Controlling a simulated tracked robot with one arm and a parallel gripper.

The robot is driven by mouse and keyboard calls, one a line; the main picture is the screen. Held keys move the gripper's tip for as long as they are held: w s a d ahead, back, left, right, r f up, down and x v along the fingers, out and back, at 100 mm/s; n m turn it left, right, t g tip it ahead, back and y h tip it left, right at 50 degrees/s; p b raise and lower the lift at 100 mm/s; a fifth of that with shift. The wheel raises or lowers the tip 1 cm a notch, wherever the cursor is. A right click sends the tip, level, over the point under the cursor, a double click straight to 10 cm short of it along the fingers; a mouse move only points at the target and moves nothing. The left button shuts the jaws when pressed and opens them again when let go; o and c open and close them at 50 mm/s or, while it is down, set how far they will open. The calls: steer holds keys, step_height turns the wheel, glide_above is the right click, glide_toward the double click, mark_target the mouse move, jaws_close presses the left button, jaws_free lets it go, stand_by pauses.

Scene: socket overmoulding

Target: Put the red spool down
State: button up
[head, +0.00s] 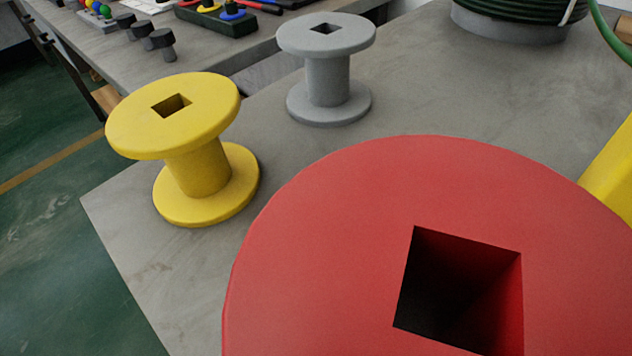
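The red spool (320,255) fills the lower right of the head view, very close to the camera. Its round top flange with a dark square hole faces up toward me. Its lower part is hidden, and so is whether it touches the table. My gripper cannot be made out, so whether it holds the spool does not show. The grey table (440,95) extends behind the spool.
A yellow spool (200,170) stands upright at the left, near the table's left edge. A grey spool (328,80) stands behind it. A dark green coil (520,8) is at the back right. A yellow piece (612,175), unclear what, enters at the right edge. Bare tabletop lies between.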

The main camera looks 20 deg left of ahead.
mark_target(355, 221)
steer(key=shift+w+a+f, duration=0.25)
steer(key=shift+w+a, duration=0.6)
steer(key=shift+w, duration=0.2)
steer(key=shift+w+a+r, duration=0.1)
steer(key=shift+w+a, duration=0.25)
steer(key=shift+w, duration=0.05)
steer(key=shift+f+b, duration=0.7)
steer(key=shift+f, duration=1.25)
steer(key=shift+r, duration=0.1)
steer(key=o, duration=1)
steer(key=shift+c, duration=0.2)
